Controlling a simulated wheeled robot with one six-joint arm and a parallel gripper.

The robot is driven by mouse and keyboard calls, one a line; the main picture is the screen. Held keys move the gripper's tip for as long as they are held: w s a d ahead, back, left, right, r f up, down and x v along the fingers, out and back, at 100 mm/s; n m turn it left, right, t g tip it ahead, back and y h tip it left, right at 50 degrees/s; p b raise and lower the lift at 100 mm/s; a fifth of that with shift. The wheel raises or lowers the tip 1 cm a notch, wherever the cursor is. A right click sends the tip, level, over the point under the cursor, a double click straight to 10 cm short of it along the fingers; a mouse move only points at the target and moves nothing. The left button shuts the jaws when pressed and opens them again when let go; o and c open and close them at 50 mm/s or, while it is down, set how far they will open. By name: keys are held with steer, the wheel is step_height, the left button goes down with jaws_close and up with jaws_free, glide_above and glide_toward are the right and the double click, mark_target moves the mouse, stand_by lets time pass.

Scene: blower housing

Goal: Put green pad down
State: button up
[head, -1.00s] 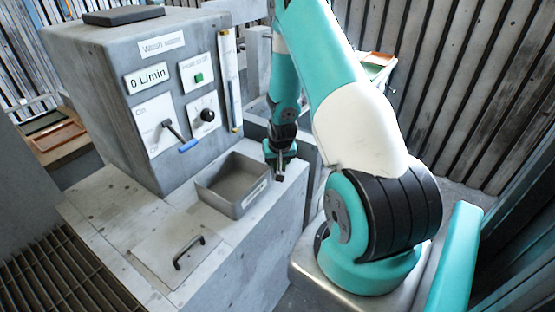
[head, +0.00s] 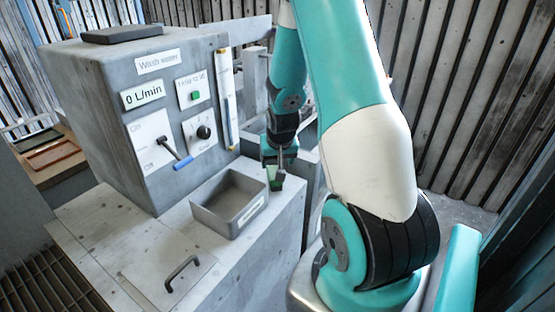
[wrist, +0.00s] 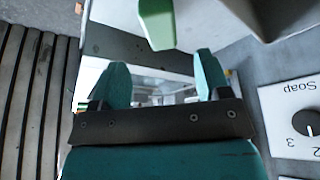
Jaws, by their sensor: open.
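The green pad (wrist: 157,25) shows at the top of the wrist view, ahead of my fingertips and clear of them. In the head view, a small green block (head: 274,178), apparently the pad, is at the right corner of the bench top, just below my gripper (head: 279,162). My gripper (wrist: 160,66) is open in the wrist view, with a gap between its two teal fingers and nothing between them. The pad's contact with the bench is hard to make out.
A grey open tray (head: 228,204) sits on the bench left of my gripper. Behind it stands the grey wash water box (head: 125,110) with a lever (head: 176,153) and knob. A handled lid (head: 183,272) lies at the front. The bench's right edge is close to my gripper.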

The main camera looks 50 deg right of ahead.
steer(key=a+r+n+y, duration=0.25)
steer(key=a+r, duration=0.35)
steer(key=a, duration=0.5)
steer(key=a+r+n+y, duration=0.25)
steer(key=a+r, duration=0.25)
steer(key=a, duration=0.5)
steer(key=s+a+r+n+g+y, duration=0.1)
steer(key=s+a+r+n, duration=0.3)
steer(key=s+a, duration=0.4)
steer(key=s+a+r+n+g+y, duration=0.1)
steer(key=s+a+r+n+g, duration=0.1)
steer(key=s+a+r+n, duration=0.2)
steer(key=s+a+n, duration=0.2)
steer(key=s+a, duration=0.2)
steer(key=a, duration=0.2)
steer(key=shift+s+a, duration=0.2)
steer(key=shift+s, duration=0.2)
steer(key=shift+r, duration=0.1)
steer(key=shift+c, duration=0.5)
